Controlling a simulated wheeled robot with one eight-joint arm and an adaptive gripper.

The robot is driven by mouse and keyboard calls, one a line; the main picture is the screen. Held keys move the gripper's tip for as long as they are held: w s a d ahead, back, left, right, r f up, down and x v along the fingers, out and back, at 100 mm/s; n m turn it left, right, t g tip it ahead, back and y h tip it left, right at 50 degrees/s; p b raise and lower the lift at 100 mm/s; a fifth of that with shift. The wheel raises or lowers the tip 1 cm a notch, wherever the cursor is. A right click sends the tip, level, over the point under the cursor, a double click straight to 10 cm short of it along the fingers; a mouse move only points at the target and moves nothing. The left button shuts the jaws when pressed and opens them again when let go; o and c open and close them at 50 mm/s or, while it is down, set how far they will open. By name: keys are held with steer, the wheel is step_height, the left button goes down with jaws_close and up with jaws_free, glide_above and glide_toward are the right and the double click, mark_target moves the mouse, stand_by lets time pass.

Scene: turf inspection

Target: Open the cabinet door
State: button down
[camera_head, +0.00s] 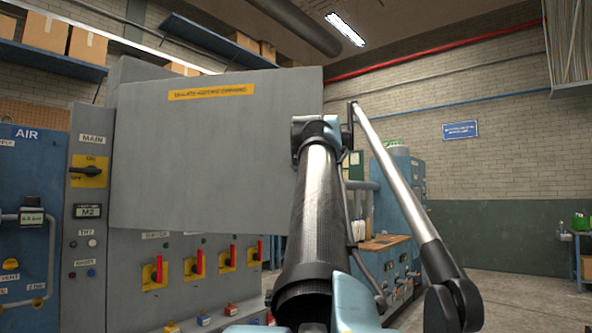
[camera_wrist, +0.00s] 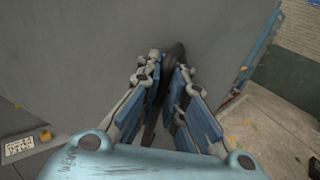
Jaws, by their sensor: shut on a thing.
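The cabinet door (camera_head: 210,150) is a broad grey panel with a yellow label across its top, in the middle left of the head view. It stands out in front of the grey cabinet (camera_head: 88,205), at an angle to it, with red-handled switches showing below. In the wrist view the door's grey face (camera_wrist: 80,55) fills most of the picture. My gripper (camera_wrist: 168,72) is shut on a dark, upright door handle (camera_wrist: 176,54), partly hidden between the fingers. In the head view my arm hides the gripper and the handle.
A blue AIR unit (camera_head: 28,215) stands at the far left. Blue machinery (camera_head: 400,180) with a wooden ledge is behind my arm on the right. Open concrete floor (camera_head: 510,295) lies at the right. A blue-edged panel (camera_wrist: 258,50) is right of the door in the wrist view.

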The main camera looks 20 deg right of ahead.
steer(key=shift+s+a, duration=0.25)
steer(key=shift+s, duration=0.25)
steer(key=shift+s+a, duration=0.25)
steer(key=shift+s, duration=0.2)
steer(key=c, duration=1.7)
jaws_free()
steer(key=shift+r, duration=0.15)
